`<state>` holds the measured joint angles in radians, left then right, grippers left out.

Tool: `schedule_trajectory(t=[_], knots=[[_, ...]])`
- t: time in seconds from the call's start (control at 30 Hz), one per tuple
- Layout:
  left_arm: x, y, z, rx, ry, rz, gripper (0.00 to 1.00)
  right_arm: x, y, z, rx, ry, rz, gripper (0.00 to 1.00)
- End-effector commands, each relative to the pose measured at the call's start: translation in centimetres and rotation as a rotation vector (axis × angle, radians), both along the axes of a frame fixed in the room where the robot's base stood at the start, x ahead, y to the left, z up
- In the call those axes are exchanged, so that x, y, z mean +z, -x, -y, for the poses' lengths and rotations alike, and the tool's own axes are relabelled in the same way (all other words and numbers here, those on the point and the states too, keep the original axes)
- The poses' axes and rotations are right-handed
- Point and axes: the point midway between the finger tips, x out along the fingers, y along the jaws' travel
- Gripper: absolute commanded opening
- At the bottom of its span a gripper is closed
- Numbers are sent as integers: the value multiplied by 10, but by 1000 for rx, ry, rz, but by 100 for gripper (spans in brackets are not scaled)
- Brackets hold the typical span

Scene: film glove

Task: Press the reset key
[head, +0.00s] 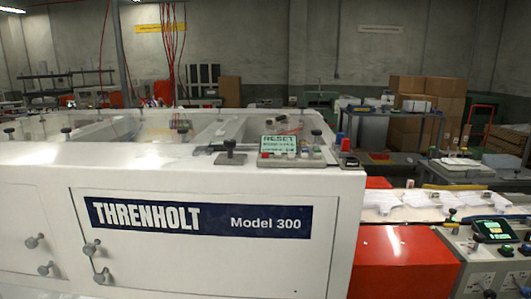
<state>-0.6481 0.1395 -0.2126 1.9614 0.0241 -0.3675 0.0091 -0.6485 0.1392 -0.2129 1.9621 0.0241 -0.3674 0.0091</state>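A green display panel (279,144) with the word RESET on it stands on top of the white machine, near its right end. Smaller lines of text below that word are too small to read. A row of small red and pale keys or knobs (290,155) sits along the panel's lower edge. I cannot tell which of them is the reset key. Neither of my grippers is in view, and nothing of mine covers the panel.
The white machine (180,265), marked THRENHOLT Model 300, fills the left and middle foreground. Knobs stick out from its front. A red cabinet (405,262) and a second console with a green screen (493,229) stand at the right. Boxes (425,90) are stacked behind.

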Motion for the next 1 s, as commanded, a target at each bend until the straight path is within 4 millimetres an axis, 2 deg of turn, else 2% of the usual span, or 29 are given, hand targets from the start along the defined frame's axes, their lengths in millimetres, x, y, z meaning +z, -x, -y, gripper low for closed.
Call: schedule_trajectory(t=[0.03,0.2,1.0], knots=[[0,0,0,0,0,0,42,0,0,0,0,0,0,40],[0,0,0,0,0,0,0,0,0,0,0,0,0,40],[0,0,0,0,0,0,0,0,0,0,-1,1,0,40]])
